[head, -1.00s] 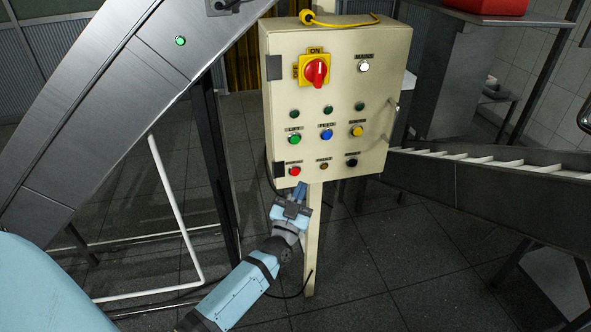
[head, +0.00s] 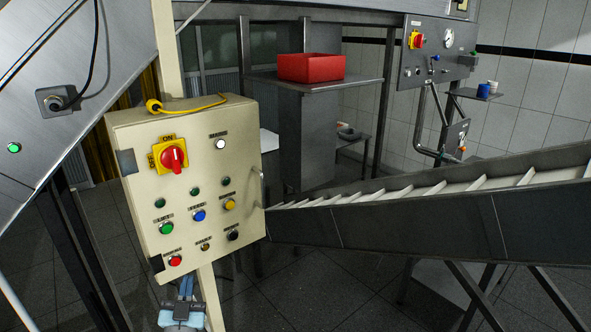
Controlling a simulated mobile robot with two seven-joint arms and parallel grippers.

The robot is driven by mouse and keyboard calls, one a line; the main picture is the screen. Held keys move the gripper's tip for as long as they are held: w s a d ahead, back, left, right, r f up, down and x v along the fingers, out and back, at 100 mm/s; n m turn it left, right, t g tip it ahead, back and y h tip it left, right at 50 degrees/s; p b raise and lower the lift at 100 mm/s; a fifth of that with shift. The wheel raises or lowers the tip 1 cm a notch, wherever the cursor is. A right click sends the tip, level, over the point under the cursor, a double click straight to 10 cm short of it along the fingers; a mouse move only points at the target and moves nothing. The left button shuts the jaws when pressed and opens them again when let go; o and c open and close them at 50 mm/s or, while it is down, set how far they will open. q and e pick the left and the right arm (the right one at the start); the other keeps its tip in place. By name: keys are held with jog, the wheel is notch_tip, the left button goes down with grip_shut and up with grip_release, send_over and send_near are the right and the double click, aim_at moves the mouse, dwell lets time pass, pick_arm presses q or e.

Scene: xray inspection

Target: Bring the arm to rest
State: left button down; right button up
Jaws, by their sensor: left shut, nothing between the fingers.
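My left gripper (head: 185,287) shows at the bottom of the head view, just below the lower edge of the cream control box. Its fingers are shut and hold nothing. They point up toward the box's underside, in front of or beside its post; I cannot tell whether they touch the box. Only the gripper and the top of its blue wrist (head: 181,316) show; the rest of the left arm is out of view. My right gripper is not in view.
The control box (head: 186,186) has a red rotary switch (head: 172,158) and several buttons. A slatted conveyor (head: 430,215) rises to the right. A red bin (head: 311,68) stands on a shelf behind. A sloped metal housing (head: 45,80) is at left.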

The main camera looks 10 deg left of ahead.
pick_arm(q)
jog(key=s+d+f+m+g+h, duration=0.1)
jog(key=s+d+f+g, duration=0.3)
jog(key=s, duration=0.4)
jog(key=s+d+f+m+g+h, duration=0.1)
jog(key=s+d+f+g+h, duration=0.3)
jog(key=s+d+f, duration=0.2)
jog(key=s+d+f+g+h, duration=0.3)
jog(key=s+d+f+g, duration=0.1)
jog(key=s+f, duration=0.6)
jog(key=shift+s+d+m, duration=0.4)
jog(key=shift+d, duration=0.05)
jog(key=shift+w, duration=0.1)
